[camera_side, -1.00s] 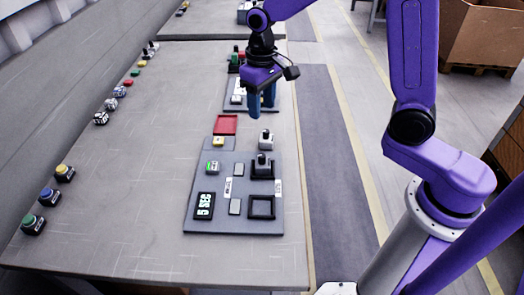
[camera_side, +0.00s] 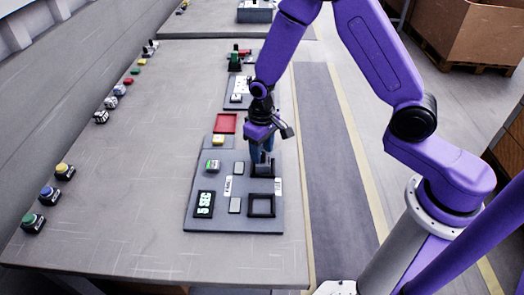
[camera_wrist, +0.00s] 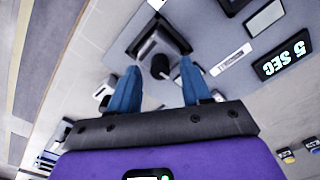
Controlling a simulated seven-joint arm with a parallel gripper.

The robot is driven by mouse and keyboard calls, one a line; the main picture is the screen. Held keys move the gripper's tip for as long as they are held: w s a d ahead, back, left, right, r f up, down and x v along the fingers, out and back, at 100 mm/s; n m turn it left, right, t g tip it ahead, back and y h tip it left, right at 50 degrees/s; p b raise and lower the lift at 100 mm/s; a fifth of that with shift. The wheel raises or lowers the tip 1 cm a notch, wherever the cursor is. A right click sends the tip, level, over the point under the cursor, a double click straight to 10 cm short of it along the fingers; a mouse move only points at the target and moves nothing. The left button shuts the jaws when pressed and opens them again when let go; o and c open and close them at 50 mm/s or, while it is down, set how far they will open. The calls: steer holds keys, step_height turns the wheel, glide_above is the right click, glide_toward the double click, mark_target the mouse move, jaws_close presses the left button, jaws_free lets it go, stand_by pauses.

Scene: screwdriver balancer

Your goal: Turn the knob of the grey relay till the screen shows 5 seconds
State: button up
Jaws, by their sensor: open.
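The grey relay (camera_wrist: 155,42) with its dark knob (camera_wrist: 161,66) sits in a black socket on the grey board (camera_side: 215,222). In the side view my gripper covers most of it. The display (camera_side: 205,204) on the board reads "5 SEC"; it also shows in the wrist view (camera_wrist: 283,57). My gripper (camera_side: 262,158) is over the relay, fingers pointing down. In the wrist view the two blue fingers (camera_wrist: 160,71) are apart, with the knob between and just beyond their tips. I cannot tell whether they touch it.
An empty black square socket (camera_side: 262,206) is at the board's near right. Several buttons line the table's left side.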

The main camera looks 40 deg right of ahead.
steer(key=shift+f, duration=0.5)
jaws_close()
steer(key=shift+n, duration=0.5)
jaws_free()
steer(key=shift+r, duration=0.1)
step_height(320, 180, up, 17)
stand_by(0.4)
